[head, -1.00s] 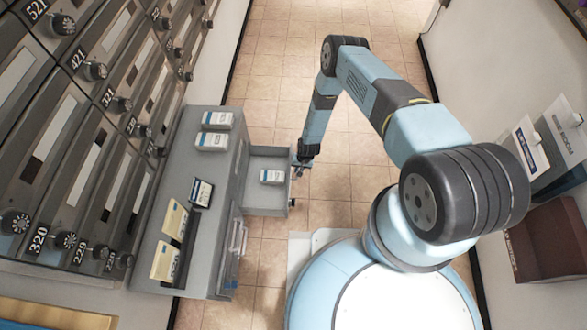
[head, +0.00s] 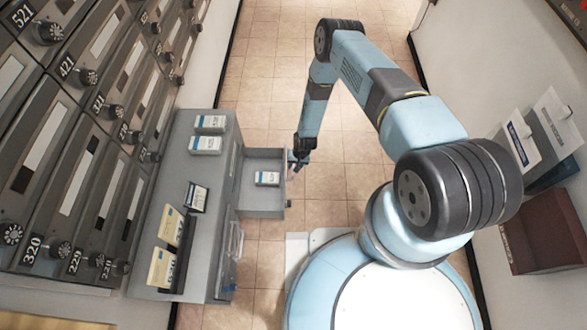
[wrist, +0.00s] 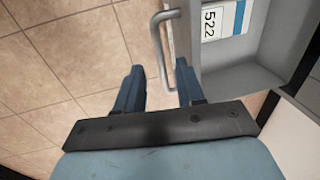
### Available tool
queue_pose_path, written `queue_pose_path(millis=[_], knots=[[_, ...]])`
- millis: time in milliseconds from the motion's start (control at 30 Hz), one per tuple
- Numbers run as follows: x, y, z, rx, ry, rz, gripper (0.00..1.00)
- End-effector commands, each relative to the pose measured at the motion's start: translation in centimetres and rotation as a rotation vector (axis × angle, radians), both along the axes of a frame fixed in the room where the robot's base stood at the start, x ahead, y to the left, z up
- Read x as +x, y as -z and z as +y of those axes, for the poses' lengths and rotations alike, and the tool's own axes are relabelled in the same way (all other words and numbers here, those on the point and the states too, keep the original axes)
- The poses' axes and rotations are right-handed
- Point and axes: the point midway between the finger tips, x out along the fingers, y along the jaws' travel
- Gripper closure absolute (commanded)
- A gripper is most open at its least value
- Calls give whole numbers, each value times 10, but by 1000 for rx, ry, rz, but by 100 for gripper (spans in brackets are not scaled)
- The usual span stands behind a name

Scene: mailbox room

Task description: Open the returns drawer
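The grey returns drawer (head: 262,204) stands pulled out from the right side of the grey cabinet (head: 222,150). A white box with a blue stripe (head: 267,178) lies in it; in the wrist view its label (wrist: 222,20) reads 522. My gripper (head: 295,170) is at the drawer's outer front. In the wrist view my gripper (wrist: 159,78) has its two fingers spread apart. The drawer's bar handle (wrist: 157,45) reaches into the space between them, and its near end is close to the right finger. I cannot tell whether they touch.
Two white boxes (head: 207,135), a small framed card (head: 196,197) and yellow cards (head: 162,267) are on the cabinet top. Numbered mailboxes (head: 60,150) line the left wall. A brown box (head: 545,240) is at right. The tiled floor (head: 350,180) beyond the drawer is clear.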

Motion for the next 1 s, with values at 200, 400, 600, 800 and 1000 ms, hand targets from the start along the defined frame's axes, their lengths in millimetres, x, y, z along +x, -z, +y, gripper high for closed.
queue_pose_path(millis=[200,400,600,800,1000], knots=[[1,-39,-7,0,0,0,62],[1,-69,-13,0,-2,-1,62],[1,-88,-16,0,-2,0,62],[0,-93,-17,0,-2,0,62],[0,-93,-17,0,-2,0,62]])
